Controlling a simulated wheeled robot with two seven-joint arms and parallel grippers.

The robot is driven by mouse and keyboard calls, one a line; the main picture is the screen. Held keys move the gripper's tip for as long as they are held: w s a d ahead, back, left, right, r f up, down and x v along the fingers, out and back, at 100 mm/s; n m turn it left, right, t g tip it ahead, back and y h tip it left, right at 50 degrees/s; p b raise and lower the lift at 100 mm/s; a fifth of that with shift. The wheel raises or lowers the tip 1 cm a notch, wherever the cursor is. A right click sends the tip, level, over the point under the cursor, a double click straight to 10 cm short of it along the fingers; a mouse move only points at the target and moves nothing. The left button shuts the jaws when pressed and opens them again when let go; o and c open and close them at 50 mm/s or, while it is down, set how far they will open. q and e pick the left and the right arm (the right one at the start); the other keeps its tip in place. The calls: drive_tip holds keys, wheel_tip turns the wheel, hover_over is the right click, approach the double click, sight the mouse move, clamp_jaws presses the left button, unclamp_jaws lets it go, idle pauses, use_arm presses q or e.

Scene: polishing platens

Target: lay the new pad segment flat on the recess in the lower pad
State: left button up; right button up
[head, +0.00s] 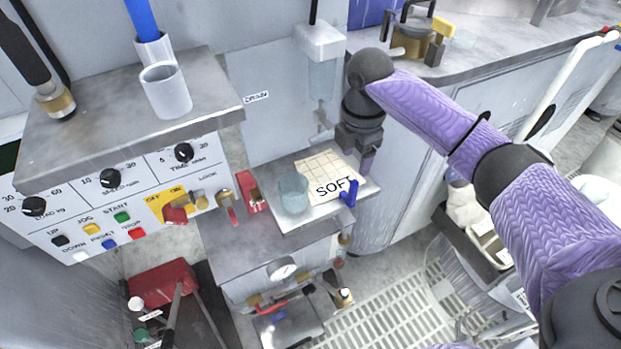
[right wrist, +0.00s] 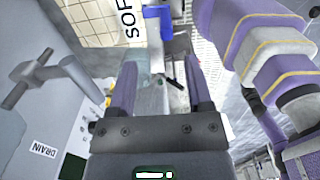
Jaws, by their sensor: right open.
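A cream, gridded sheet marked SOFT (head: 323,178) lies on a small pale tray (head: 293,222) on the grey bench step; I take it for the pad segment. Part of it shows at the top left of the right wrist view (right wrist: 95,18). My right gripper (head: 365,160) is open and empty, just beyond the sheet's far right edge, fingers downward. Its two fingers also show in the right wrist view (right wrist: 163,80). I cannot make out the lower pad or its recess in these frames. My left gripper is out of view.
A clear cup (head: 293,193) stands on the tray's left, and a blue clip (head: 349,194) sits at its right edge. A red block (head: 251,192) lies left of the tray. A control panel (head: 115,200) with knobs is at left. A drain pipe (right wrist: 65,85) is beside the gripper.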

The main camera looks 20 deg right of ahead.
sight(353, 191)
drive_tip(key=f+b, duration=0.1)
drive_tip(key=f, duration=0.2)
drive_tip(key=f+b, duration=0.2)
drive_tip(key=f, duration=0.1)
drive_tip(key=f+b, duration=0.2)
drive_tip(key=f, duration=0.2)
drive_tip(key=shift+s+d+f, duration=0.1)
drive_tip(key=shift+s, duration=0.3)
drive_tip(key=shift+r, duration=0.2)
drive_tip(key=shift+c, duration=0.6)
drive_tip(key=c, duration=0.7)
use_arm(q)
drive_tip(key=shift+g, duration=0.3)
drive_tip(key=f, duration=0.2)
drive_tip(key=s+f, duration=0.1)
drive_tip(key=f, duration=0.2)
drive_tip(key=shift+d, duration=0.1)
use_arm(e)
clamp_jaws()
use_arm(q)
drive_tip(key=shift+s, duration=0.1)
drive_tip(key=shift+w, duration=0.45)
